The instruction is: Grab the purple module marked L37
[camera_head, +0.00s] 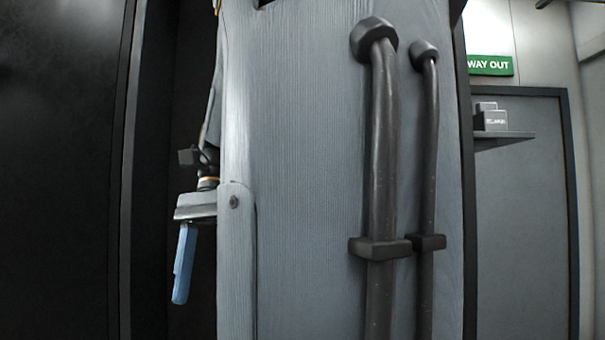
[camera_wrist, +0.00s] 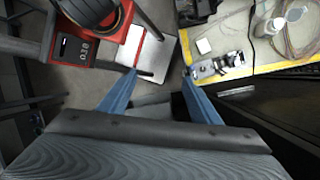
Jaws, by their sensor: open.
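I cannot make out a purple module marked L37 in either view. My gripper (camera_wrist: 160,74) is open and empty in the wrist view, its two blue fingers spread apart over a gap with dark floor below. In the head view one blue finger (camera_head: 184,265) hangs downward at the left, partly beside a large grey body that hides the rest of the arm.
In the wrist view a red device (camera_wrist: 88,50) with a dark panel stands upper left. A yellow-edged worktop (camera_wrist: 262,68) at upper right carries a metal fixture (camera_wrist: 218,66) and coiled cable (camera_wrist: 290,35). In the head view a green WAY OUT sign (camera_head: 490,66) hangs above a door (camera_head: 520,220).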

